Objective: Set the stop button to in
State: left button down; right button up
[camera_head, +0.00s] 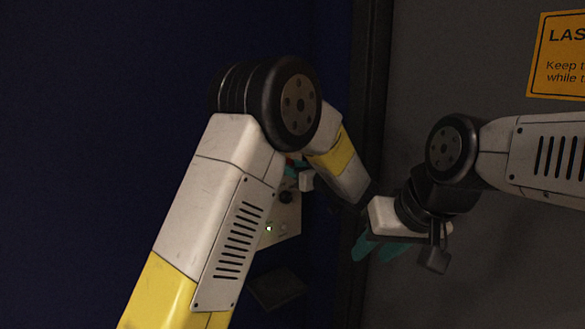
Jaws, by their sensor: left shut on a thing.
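A control panel (285,220) is mounted at the dark blue wall, partly hidden behind my left arm. The stop button (292,157) shows only as a small red patch at its top, between my arm links.
A small light (269,228) glows on the panel, and a dark knob (286,196) sits above it. A dark box-like thing (277,288) is below the panel. A grey wall (480,60) with a yellow warning sign (560,57) stands at the right.

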pick_arm(q)
jog(key=shift+w+a, duration=0.45)
jog(key=shift+w, duration=0.15)
jog(key=c, duration=0.9)
grip_release()
jog(key=v, duration=0.7)
jog(key=shift+s+d, duration=0.25)
jog(key=shift+s, duration=0.05)
